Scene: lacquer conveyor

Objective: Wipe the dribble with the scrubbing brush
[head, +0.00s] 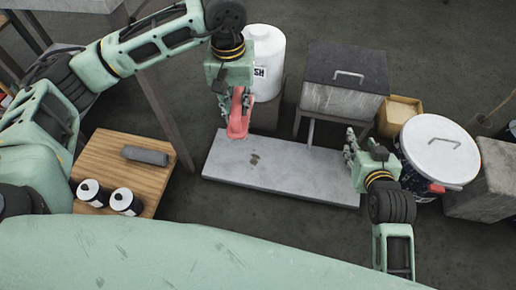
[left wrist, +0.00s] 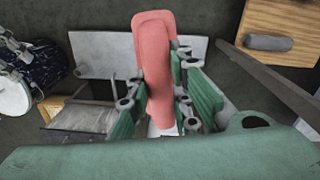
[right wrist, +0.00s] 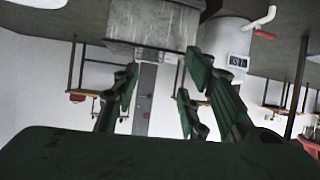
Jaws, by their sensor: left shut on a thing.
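The scrubbing brush is a pinkish-red block with a handle (head: 239,112); in the left wrist view the brush (left wrist: 155,60) stands between the fingers. My left gripper (head: 228,95) is shut on the brush and holds it over the left part of the grey slab. The dribble (head: 254,159) is a small dark greenish patch on top of the grey slab (head: 310,175), right of and below the brush in the head view. My right gripper (head: 352,145) is at the slab's right end; its fingers stand apart and empty in the right wrist view (right wrist: 155,95).
A white canister (head: 266,55) and a metal box with a dark lid (head: 345,70) stand behind the slab. A lidded drum (head: 440,150) stands at right. A wooden table (head: 110,155) at left bears a grey roll (head: 145,156) and two cans (head: 108,198).

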